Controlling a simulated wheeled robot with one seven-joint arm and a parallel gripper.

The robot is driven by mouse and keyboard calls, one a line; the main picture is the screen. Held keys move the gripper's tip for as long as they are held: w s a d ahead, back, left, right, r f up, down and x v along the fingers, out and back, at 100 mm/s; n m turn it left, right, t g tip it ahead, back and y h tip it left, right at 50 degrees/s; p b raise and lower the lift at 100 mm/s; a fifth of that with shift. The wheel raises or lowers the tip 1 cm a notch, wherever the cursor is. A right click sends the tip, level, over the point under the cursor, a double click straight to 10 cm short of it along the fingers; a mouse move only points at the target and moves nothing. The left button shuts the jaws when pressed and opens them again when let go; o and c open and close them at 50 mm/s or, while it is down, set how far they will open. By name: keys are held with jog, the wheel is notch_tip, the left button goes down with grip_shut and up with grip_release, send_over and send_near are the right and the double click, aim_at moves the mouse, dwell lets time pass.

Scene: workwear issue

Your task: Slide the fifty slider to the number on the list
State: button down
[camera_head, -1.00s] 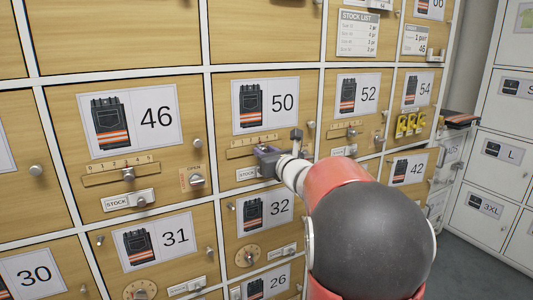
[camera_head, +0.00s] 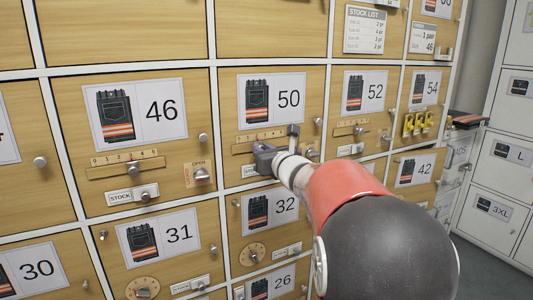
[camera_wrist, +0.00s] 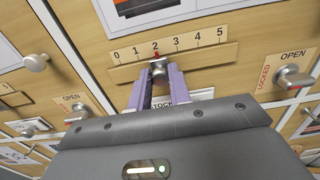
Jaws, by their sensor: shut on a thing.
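The door marked 50 (camera_head: 290,98) carries a slot plate with a scale from 0 to 5 (camera_wrist: 188,43). The fifty slider's knob (camera_wrist: 159,70) is at the scale in the wrist view, with its red pointer at 2. My gripper (camera_wrist: 158,82) is shut on this knob, with the purple fingers on either side of it. In the head view my gripper (camera_head: 263,158) covers much of the slider and part of the stock label below. The stock list (camera_head: 364,29) is at the upper right; its numbers are too small to read surely.
A round knob (camera_wrist: 36,63) sticks out left of the scale. An OPEN/LOCKED latch (camera_wrist: 288,78) is at its right. Yellow tags (camera_head: 416,124) hang on the door marked 54.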

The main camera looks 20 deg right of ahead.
jog(key=c, duration=1.3)
grip_release()
jog(key=s, duration=0.8)
jog(key=shift+d+b, duration=0.15)
jog(key=shift+b, duration=0.25)
jog(key=shift+w, duration=0.1)
